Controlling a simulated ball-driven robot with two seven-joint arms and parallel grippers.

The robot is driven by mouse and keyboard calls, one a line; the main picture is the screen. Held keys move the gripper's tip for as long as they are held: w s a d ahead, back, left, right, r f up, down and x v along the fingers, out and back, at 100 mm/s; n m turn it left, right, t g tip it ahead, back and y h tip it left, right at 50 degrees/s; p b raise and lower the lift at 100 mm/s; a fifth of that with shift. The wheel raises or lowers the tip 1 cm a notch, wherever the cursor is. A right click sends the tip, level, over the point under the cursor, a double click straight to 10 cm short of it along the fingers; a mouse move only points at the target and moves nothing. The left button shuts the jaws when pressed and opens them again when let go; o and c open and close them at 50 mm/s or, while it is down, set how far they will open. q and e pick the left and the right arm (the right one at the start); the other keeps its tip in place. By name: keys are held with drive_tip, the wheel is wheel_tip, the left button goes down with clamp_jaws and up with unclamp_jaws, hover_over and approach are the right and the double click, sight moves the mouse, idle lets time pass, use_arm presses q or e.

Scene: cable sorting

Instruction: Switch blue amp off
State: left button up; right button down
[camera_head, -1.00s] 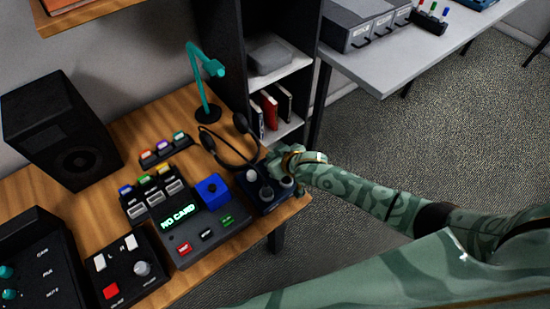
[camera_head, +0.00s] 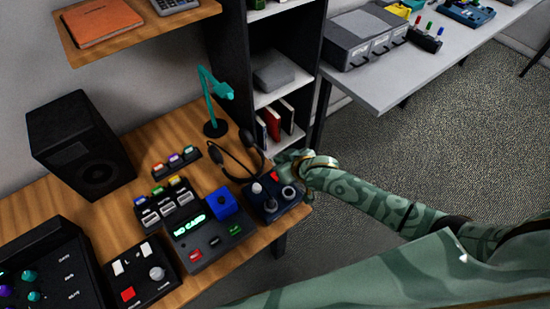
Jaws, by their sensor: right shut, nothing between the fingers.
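The dark blue amp (camera_head: 278,207) sits at the right front corner of the wooden desk. On top it has a pale knob (camera_head: 257,188), a grey round knob (camera_head: 289,192) and a small red switch (camera_head: 273,177) near its back edge. My right gripper (camera_head: 281,159) is shut and empty, just behind and above the amp's back edge. I cannot tell if it touches the amp. The exact position of the switch is too small to read. My left gripper is not in view.
A black headset (camera_head: 228,168) lies close to the amp's left back. A card device (camera_head: 207,249) with a blue cube (camera_head: 222,203) stands directly left of the amp. A teal lamp (camera_head: 214,128) and a black speaker (camera_head: 80,147) stand behind. A shelf unit (camera_head: 285,97) rises behind my gripper.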

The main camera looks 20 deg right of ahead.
drive_tip(key=shift+w+r+p+v, duration=0.1)
drive_tip(key=shift+p+v, duration=0.1)
drive_tip(key=shift+v, duration=0.6)
drive_tip(key=shift+w+r+p+v, duration=0.1)
drive_tip(key=shift+r+p+v, duration=0.1)
drive_tip(key=shift+v, duration=0.6)
drive_tip(key=shift+w+r+p+v, duration=0.1)
drive_tip(key=shift+p+v, duration=0.1)
drive_tip(key=shift+v, duration=0.55)
drive_tip(key=shift+a, duration=0.1)
